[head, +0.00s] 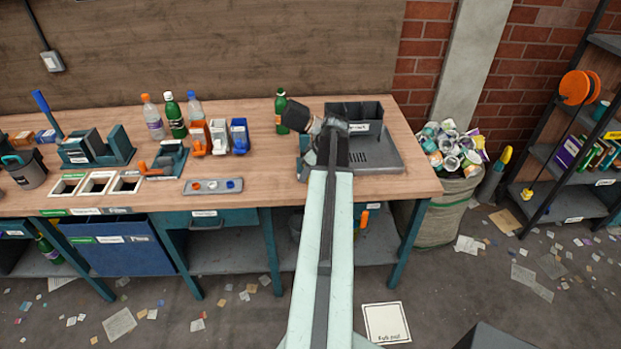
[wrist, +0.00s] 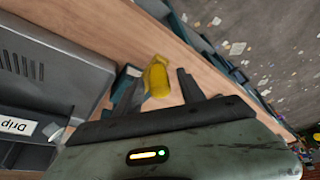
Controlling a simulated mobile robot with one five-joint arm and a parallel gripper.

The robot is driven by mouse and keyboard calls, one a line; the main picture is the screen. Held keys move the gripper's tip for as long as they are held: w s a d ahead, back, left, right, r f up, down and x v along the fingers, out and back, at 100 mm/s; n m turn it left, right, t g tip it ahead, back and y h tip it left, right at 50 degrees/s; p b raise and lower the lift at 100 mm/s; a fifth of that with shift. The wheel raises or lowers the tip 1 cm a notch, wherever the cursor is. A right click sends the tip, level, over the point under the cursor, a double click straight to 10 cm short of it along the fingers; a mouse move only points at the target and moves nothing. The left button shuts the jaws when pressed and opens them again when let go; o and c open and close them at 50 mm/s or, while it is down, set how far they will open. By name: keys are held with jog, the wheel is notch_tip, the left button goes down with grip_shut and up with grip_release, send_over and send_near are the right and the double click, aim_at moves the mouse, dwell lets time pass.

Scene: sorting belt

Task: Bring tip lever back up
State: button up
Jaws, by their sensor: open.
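A yellow handle (wrist: 157,77), which looks like the tip lever's grip, shows in the wrist view beside a small teal part. My gripper (wrist: 158,88) is open, with one dark finger on either side of the handle. I cannot tell whether either finger touches it. The grey tray unit (wrist: 70,65) with the "Drip" label lies left of the fingers. In the head view the tray unit (head: 385,158) carries a dark bin (head: 366,111) at the right end of the bench. My arm covers the unit's left part there, and the handle is hidden.
A green bottle (head: 281,111) stands close left of my arm's end. Small orange, white and blue bins (head: 219,138) and more bottles stand further left. The bench's front edge (head: 400,195) runs below the tray. A full sack (head: 447,210) stands right of the bench.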

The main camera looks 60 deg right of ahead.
grip_shut()
dwell(1.4)
jog(key=shift+d+r, duration=0.1)
jog(key=shift+d, duration=0.1)
jog(key=shift+s, duration=0.1)
